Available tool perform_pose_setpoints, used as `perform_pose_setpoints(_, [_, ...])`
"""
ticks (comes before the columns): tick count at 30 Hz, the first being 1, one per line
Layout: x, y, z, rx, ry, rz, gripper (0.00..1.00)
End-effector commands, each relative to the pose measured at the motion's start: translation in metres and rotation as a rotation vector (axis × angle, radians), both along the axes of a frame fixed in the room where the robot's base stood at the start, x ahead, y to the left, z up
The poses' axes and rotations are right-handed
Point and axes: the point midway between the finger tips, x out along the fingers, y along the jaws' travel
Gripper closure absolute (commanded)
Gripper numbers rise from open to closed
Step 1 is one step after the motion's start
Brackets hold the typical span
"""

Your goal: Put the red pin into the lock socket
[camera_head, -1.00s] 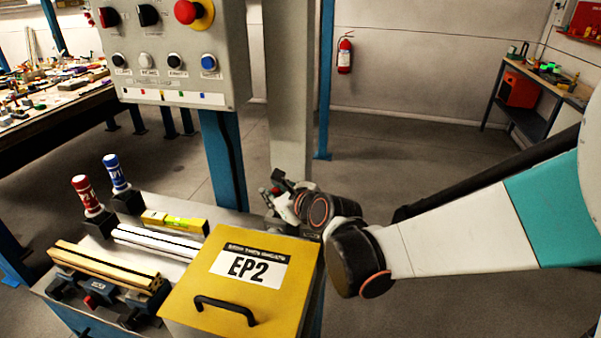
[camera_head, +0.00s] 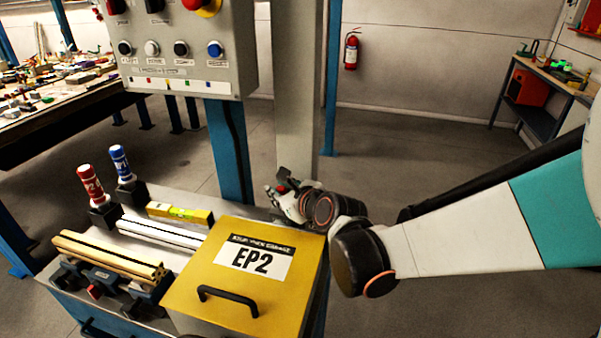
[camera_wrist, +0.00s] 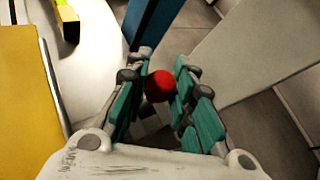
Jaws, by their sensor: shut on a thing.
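The red pin shows as a round red head (camera_wrist: 159,86) between the teal-padded fingers of my gripper (camera_wrist: 163,72) in the wrist view. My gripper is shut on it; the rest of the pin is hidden. In the head view my gripper (camera_head: 282,194) is small and partly hidden, behind the yellow EP2 box, near the foot of the grey post, with a bit of red (camera_head: 283,188) at it. I cannot make out the lock socket in either view.
The yellow EP2 box (camera_head: 213,277) with a black handle stands close to my wrist. Left of it are a yellow level (camera_head: 180,212), rails (camera_head: 110,257) and red (camera_head: 90,184) and blue (camera_head: 121,162) bottles. A blue post (camera_head: 229,150) and control panel (camera_head: 180,65) rise behind.

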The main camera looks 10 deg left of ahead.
Motion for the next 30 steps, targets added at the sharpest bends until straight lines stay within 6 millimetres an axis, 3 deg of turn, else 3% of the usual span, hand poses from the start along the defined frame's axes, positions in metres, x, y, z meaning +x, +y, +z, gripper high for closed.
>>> perform_pose_setpoints(7, [-0.0002,-0.0001,0.0004,0.000,0.000,0.000,1.00])
perform_pose_setpoints(8, [-0.0002,-0.0001,0.0004,0.000,0.000,0.000,0.75])
perform_pose_setpoints(11, [-0.0002,-0.0001,0.0004,0.000,0.000,0.000,0.53])
perform_pose_setpoints(18, [-0.0002,-0.0001,0.0004,0.000,0.000,0.000,0.53])
perform_pose_setpoints(23, [-0.0002,-0.0001,0.0003,0.000,0.000,0.000,0.29])
perform_pose_setpoints(30, [-0.0002,-0.0001,0.0003,0.000,0.000,0.000,0.29])
